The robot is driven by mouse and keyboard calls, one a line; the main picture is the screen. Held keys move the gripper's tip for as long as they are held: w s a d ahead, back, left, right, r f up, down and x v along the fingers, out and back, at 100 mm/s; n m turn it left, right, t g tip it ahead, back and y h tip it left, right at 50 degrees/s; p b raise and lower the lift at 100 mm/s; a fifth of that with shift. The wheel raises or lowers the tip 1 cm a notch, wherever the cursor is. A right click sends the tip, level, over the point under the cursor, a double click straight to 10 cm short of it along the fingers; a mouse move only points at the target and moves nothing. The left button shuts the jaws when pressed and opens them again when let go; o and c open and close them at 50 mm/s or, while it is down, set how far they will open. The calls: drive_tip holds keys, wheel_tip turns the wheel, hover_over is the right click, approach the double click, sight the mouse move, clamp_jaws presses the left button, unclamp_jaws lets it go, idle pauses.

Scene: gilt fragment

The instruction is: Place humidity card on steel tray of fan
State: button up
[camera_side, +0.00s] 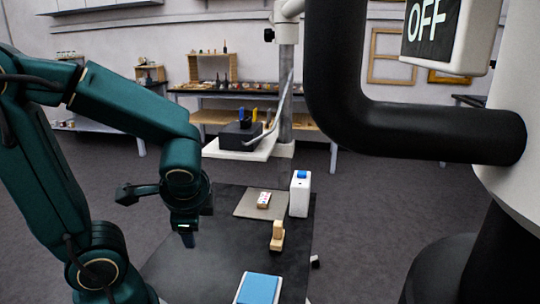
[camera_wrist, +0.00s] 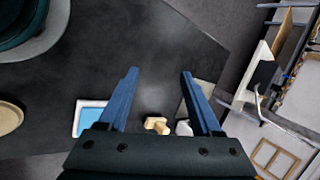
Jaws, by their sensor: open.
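A small white card with red marks (camera_side: 264,200), which looks like the humidity card, lies on a flat grey plate (camera_side: 246,207) at the far side of the dark table. In the wrist view a part of the grey plate (camera_wrist: 186,112) shows beside the right finger; the card is not visible there. I cannot tell for sure which thing is the steel tray of the fan. My gripper (camera_side: 188,240) is over the left part of the table, fingers down. In the wrist view my gripper (camera_wrist: 159,72) is open and empty, with bare table between the fingertips.
A white block with a blue top (camera_side: 299,195) stands right of the plate. A wooden piece (camera_side: 277,236) and a blue-and-white tray (camera_side: 258,288) are nearer. A large black pipe (camera_side: 430,130) and an OFF sign (camera_side: 430,28) fill the right. The table's left-middle is clear.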

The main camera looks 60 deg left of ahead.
drive_tip(key=d+r+n+t+h, duration=0.2)
drive_tip(key=d+h, duration=0.1)
drive_tip(key=d, duration=0.3)
drive_tip(key=w+d+r+n+t+h, duration=0.1)
drive_tip(key=d+r+n+t+h, duration=0.1)
drive_tip(key=d, duration=0.5)
drive_tip(key=shift+w+r+n+h, duration=0.2)
drive_tip(key=shift+n+h, duration=0.3)
drive_tip(key=shift+h, duration=0.4)
drive_tip(key=shift+a, duration=0.1)
